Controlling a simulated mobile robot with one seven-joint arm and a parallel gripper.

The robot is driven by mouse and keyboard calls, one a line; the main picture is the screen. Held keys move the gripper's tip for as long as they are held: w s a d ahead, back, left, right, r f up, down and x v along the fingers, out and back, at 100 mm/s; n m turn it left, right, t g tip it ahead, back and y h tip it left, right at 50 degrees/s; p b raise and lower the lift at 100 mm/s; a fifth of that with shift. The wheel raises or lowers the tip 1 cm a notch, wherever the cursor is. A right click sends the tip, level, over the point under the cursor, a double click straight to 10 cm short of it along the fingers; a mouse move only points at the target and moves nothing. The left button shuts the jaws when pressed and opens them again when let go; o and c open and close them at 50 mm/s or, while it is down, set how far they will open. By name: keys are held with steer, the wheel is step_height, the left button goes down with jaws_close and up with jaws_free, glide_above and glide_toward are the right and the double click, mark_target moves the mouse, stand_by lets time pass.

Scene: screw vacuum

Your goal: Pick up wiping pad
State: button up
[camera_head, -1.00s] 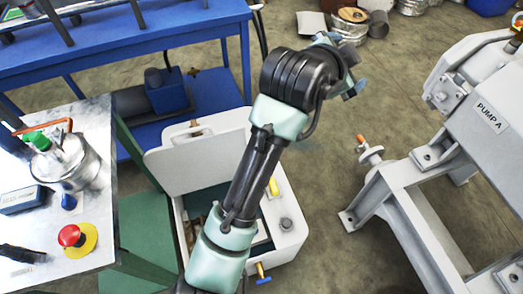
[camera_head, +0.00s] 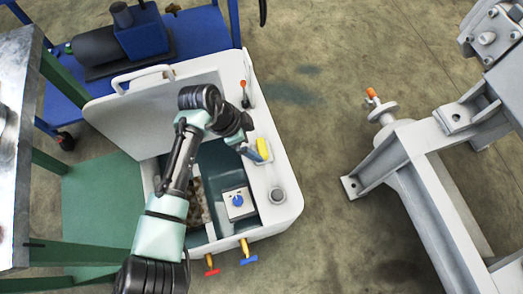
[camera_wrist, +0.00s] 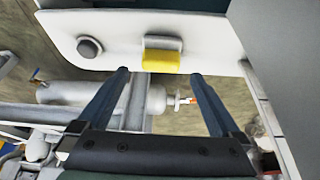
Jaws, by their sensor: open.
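A yellow pad (camera_head: 263,149), likely the wiping pad, sits at the white rim of the open machine. In the wrist view the yellow pad (camera_wrist: 160,63) sits in a small grey holder (camera_wrist: 163,43) on the white surface. My gripper (camera_head: 252,153) is beside the pad in the head view, and my arm partly covers the area. In the wrist view my gripper (camera_wrist: 158,72) has two blue fingers spread apart, with nothing between them. The pad appears just beyond the fingertips, roughly centred. I cannot tell the exact gap.
The white machine (camera_head: 289,205) has its lid (camera_head: 125,112) open on the left. Inside is a box with a blue knob (camera_head: 238,203). Red and blue valves (camera_head: 248,260) stick out in front. A grey metal frame (camera_head: 425,190) stands right, with bare floor between.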

mark_target(261, 147)
steer(key=b+x, duration=0.3)
steer(key=x, duration=0.3)
steer(key=shift+w+d+f, duration=0.1)
steer(key=shift+d+f, duration=0.05)
steer(key=shift+f, duration=0.05)
steer(key=shift+c, duration=0.2)
steer(key=c, duration=1.2)
steer(key=shift+o, duration=0.2)
step_height(261, 147, up, 10)
steer(key=p, duration=0.4)
